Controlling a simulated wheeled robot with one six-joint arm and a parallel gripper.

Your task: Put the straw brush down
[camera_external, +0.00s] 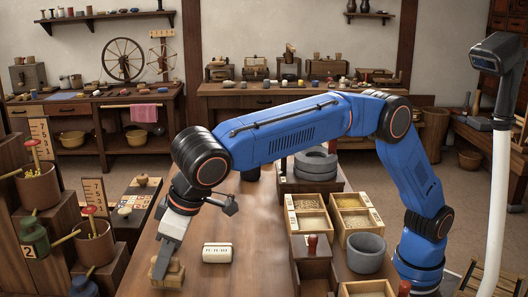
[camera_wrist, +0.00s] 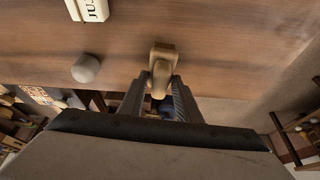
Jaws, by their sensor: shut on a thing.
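My gripper (camera_external: 162,262) points down over the near left part of the wooden table (camera_external: 245,255). It is shut on a small tan, blocky thing, which I take to be the straw brush (camera_external: 175,272). In the wrist view the brush (camera_wrist: 162,52) sticks out between the two dark fingers of my gripper (camera_wrist: 162,80). The fingers hide part of it. The brush is at or just above the tabletop; I cannot tell whether it touches.
A white lettered block (camera_external: 217,252) lies right of my gripper. A grey rounded thing (camera_wrist: 85,68) shows in the wrist view. Grain trays (camera_external: 307,222) and a grey bowl (camera_external: 366,252) stand farther right. Pots with sticks (camera_external: 38,187) stand left. The table between is clear.

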